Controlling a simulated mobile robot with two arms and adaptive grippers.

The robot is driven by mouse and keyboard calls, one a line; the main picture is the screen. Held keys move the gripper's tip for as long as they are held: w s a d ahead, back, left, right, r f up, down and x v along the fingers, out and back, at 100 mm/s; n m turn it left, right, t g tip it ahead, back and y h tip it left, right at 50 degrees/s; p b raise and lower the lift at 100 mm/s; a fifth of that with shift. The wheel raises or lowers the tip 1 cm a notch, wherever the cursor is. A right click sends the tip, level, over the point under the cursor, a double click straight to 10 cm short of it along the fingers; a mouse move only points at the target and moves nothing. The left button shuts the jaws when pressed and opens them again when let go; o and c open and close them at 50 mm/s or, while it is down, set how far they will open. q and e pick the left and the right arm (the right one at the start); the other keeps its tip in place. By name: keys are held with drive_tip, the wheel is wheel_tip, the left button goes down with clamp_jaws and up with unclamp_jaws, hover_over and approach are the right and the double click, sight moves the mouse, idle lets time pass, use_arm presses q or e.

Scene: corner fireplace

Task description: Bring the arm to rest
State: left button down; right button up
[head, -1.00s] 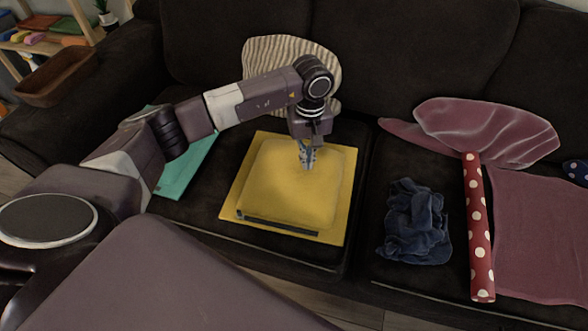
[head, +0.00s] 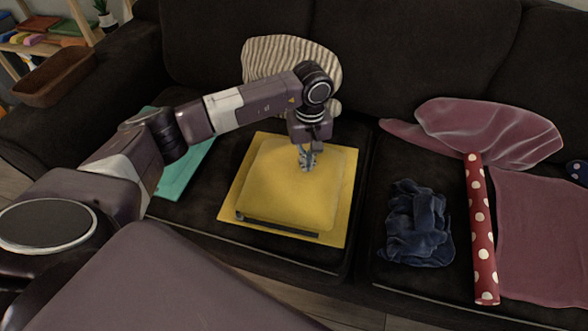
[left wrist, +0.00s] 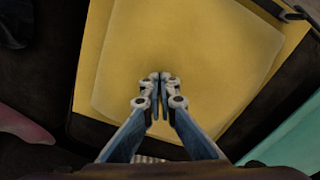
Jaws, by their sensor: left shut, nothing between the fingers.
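My left arm (head: 245,101) reaches in from the left over the sofa. My left gripper (head: 306,167) points down above a yellow cushion (head: 287,193), its fingertips together and empty. In the left wrist view, the shut fingertips (left wrist: 158,78) show over the plain yellow surface of the cushion (left wrist: 185,45). I cannot tell whether the tips touch it. The cushion lies on a flat yellow sheet (head: 336,225), with a dark strip (head: 277,227) along its front edge. My right gripper is not in view.
The dark sofa (head: 400,60) holds a striped cushion (head: 285,55), a teal sheet (head: 187,170), a crumpled navy cloth (head: 417,225), a red polka-dot roll (head: 481,230) and mauve fabric (head: 490,130). A brown wooden tray (head: 55,78) sits on the left armrest.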

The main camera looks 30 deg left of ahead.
use_arm(q)
drive_tip(key=shift+r+p, duration=0.3)
drive_tip(key=shift+r, duration=0.65)
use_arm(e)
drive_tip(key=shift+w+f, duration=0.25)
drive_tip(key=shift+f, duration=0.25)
